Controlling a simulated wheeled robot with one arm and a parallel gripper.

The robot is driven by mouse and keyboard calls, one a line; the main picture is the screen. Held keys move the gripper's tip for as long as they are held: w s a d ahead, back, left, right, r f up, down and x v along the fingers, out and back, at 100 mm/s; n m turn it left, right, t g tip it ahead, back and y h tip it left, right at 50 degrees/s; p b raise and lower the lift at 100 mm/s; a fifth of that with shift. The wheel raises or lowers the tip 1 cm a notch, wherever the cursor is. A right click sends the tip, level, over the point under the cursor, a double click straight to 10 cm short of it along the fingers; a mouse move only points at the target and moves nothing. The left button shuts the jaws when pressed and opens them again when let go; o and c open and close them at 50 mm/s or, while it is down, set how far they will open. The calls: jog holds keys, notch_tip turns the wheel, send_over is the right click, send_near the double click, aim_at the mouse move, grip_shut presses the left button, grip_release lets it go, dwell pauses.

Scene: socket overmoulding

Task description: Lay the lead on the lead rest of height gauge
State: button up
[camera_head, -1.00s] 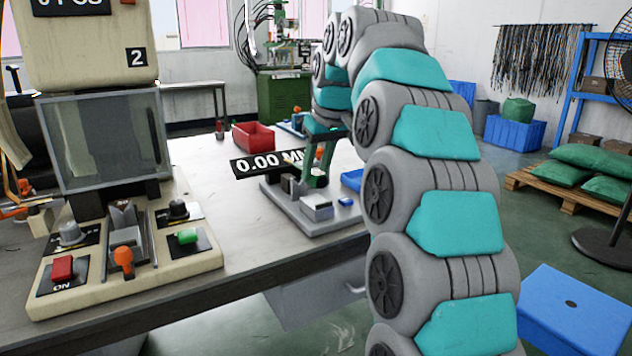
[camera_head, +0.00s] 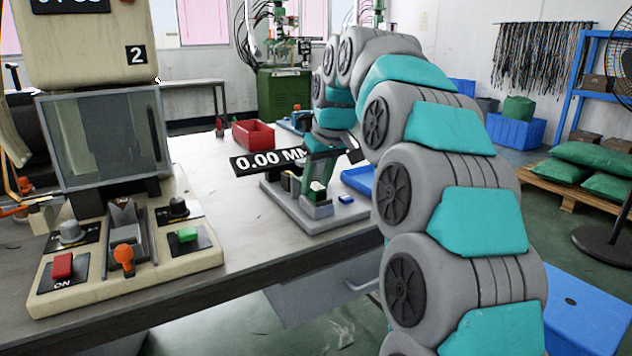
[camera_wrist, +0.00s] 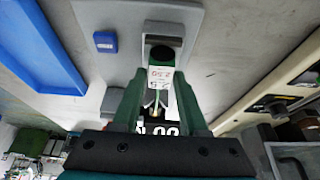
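The height gauge stands on the bench; its grey base (camera_head: 325,222) carries silver blocks, and its display (camera_head: 265,163) reads 0.00 MM. My gripper (camera_head: 316,184) points down over the gauge. In the wrist view, my gripper (camera_wrist: 160,82) has its two green fingers on either side of a small white-labelled piece with a dark end, apparently the lead (camera_wrist: 160,77). The fingers look closed on it. The lead is just above or at a silver block (camera_wrist: 165,30) of the gauge; contact cannot be told. The lead rest is not clearly distinguishable.
A blue button (camera_head: 345,199) sits on the gauge base. A blue tray (camera_head: 358,180) lies close to the right of the gauge, and a red bin (camera_head: 253,134) behind it. A beige machine with a control panel (camera_head: 130,275) stands at left. Bare bench lies between.

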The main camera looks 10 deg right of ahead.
jog(key=o, duration=0.3)
jog(key=p+v, duration=0.2)
jog(key=v, duration=1)
jog(key=shift+r, duration=0.25)
jog(key=shift+f, duration=0.1)
jog(key=s+f+m+g, duration=0.1)
jog(key=s+f+g, duration=0.1)
jog(key=s+f, duration=0.8)
jog(key=s+a+f+m+g+h, duration=0.1)
jog(key=s+f+g, duration=0.1)
jog(key=s+f, duration=0.9)
jog(key=s+f+m+g, duration=0.1)
jog(key=s+f+g, duration=0.1)
jog(key=s+f, duration=0.9)
jog(key=shift+s+a+f+m, duration=0.1)
jog(key=shift+s+m, duration=0.05)
jog(key=shift+s, duration=1.7)
jog(key=shift+s+a+m, duration=0.1)
jog(key=shift+s+m, duration=0.05)
jog(key=shift+s, duration=1.65)
